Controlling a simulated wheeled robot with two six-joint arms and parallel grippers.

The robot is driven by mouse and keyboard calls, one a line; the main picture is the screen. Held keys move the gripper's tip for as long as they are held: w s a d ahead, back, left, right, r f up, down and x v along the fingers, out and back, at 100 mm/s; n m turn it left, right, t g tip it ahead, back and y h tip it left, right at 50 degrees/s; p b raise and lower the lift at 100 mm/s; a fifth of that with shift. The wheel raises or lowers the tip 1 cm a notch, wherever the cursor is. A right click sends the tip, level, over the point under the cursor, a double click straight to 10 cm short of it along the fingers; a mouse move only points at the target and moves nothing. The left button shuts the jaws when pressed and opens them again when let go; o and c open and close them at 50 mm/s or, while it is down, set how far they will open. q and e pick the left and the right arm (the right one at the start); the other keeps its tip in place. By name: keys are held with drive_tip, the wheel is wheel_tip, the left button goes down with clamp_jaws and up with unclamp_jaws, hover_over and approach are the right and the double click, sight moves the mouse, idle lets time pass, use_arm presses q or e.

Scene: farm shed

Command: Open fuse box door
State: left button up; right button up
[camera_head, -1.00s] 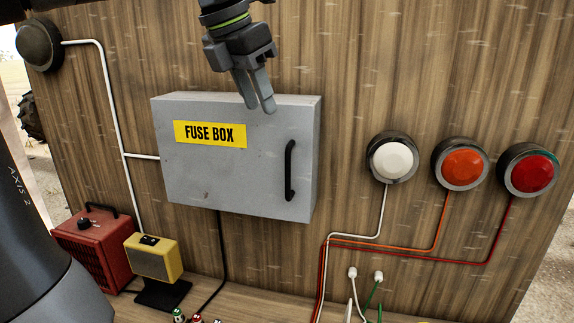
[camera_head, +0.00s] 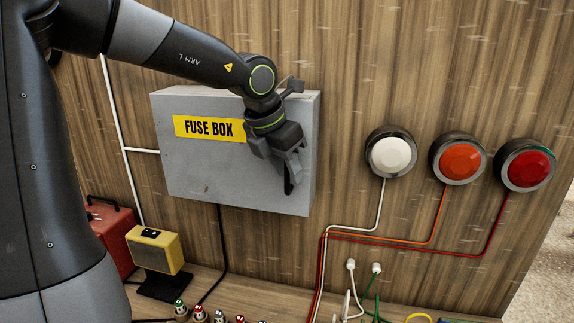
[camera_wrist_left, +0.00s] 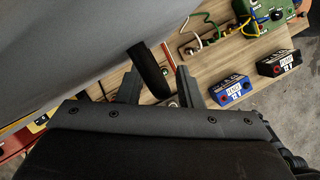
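The grey fuse box (camera_head: 205,178) with its yellow label hangs on the wooden wall, its door shut. My left gripper (camera_head: 290,172) is in front of the right part of the door, where the black handle is. In the head view the gripper covers most of the handle. In the left wrist view the dark handle (camera_wrist_left: 148,70) stands out from the grey door (camera_wrist_left: 60,50), and the two fingers of my left gripper (camera_wrist_left: 158,88) are apart, one on each side of its end. I cannot tell whether they touch it. My right gripper is not in view.
White, orange and red round lamps (camera_head: 390,156) sit on the wall to the right. A yellow box (camera_head: 155,250) and a red heater (camera_head: 112,235) stand below left. The bench below holds wires, small parts and batteries (camera_wrist_left: 232,90).

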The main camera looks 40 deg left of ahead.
use_arm(q)
drive_tip(key=shift+f, duration=0.25)
drive_tip(key=shift+c, duration=0.4)
clamp_jaws()
